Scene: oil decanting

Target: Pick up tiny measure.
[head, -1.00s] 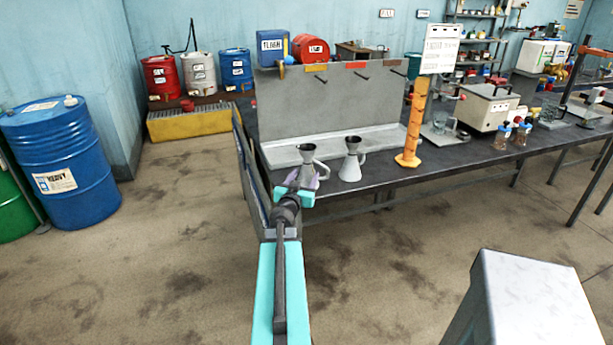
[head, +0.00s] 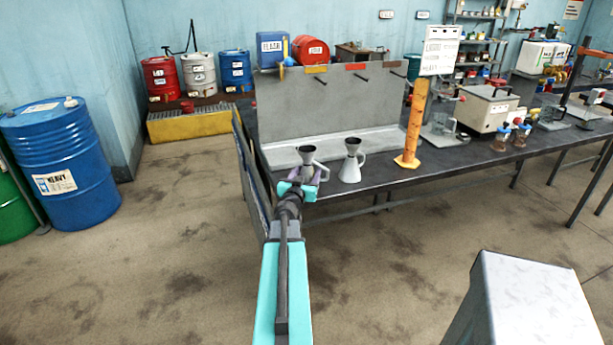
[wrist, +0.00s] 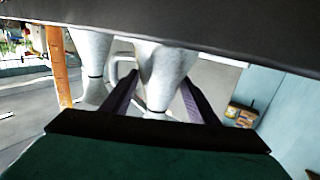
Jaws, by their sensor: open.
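Two grey metal measures with funnel tops and side handles stand at the front of the dark bench: a left one (head: 307,153) and a right one (head: 351,166). I cannot tell by label which is the tiny measure. My gripper (head: 304,178) is open at the left measure. In the wrist view, its purple fingers lie on either side of the left measure (wrist: 165,70), whose handle shows beside one finger. I cannot tell whether they touch it. The right measure (wrist: 91,65) stands apart, outside the fingers. The fingers partly hide the left measure's lower body in the head view.
A grey panel with pegs (head: 330,105) rises behind the measures. An orange stand with a sign (head: 414,125) is to their right. Further right are a boxy machine (head: 485,112) and small jars (head: 510,136). A blue drum (head: 62,155) stands on the floor at left.

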